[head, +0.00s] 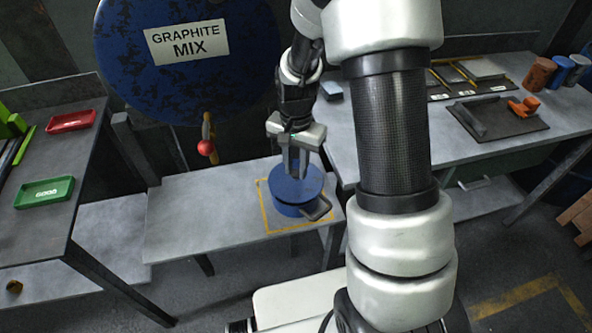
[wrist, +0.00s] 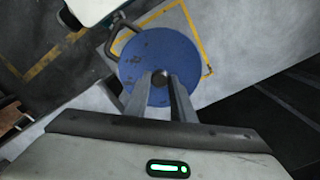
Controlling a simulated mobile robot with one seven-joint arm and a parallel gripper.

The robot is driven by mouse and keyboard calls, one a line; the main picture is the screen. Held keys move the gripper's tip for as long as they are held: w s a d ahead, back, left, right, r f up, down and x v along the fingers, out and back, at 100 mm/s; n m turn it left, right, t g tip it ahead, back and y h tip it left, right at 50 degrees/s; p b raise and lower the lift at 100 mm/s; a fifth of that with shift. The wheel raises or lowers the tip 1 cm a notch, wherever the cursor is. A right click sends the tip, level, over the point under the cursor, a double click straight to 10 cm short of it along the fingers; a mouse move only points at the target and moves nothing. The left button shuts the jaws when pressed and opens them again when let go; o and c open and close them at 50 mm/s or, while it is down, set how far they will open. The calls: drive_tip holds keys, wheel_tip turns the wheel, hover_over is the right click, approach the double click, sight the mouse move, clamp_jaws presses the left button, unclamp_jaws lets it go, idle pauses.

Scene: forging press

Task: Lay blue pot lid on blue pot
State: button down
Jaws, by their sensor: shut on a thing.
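The blue pot lid (head: 296,185) is a round, scuffed blue disc in the head view, over the blue pot (head: 288,211). My gripper (head: 295,174) points down from above and is shut on the lid's dark knob, which shows between the fingers in the wrist view (wrist: 160,78). In the wrist view the lid (wrist: 150,52) hides the pot's opening and looks roughly centred over it. A dark pot handle (head: 319,209) sticks out at the right. I cannot tell whether the lid touches the rim.
The pot stands inside a yellow square outline (head: 267,218) on a low grey bench (head: 190,222). A blue graphite mix drum (head: 125,70) is behind. Red (head: 72,122) and green (head: 45,192) trays lie on the left table. The right table (head: 480,165) holds tools and cups.

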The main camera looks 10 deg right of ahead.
drive_tip(key=shift+f, duration=0.7)
drive_tip(key=shift+f, duration=0.3)
drive_tip(key=c, duration=1.5)
unclamp_jaws()
drive_tip(key=shift+r, duration=0.1)
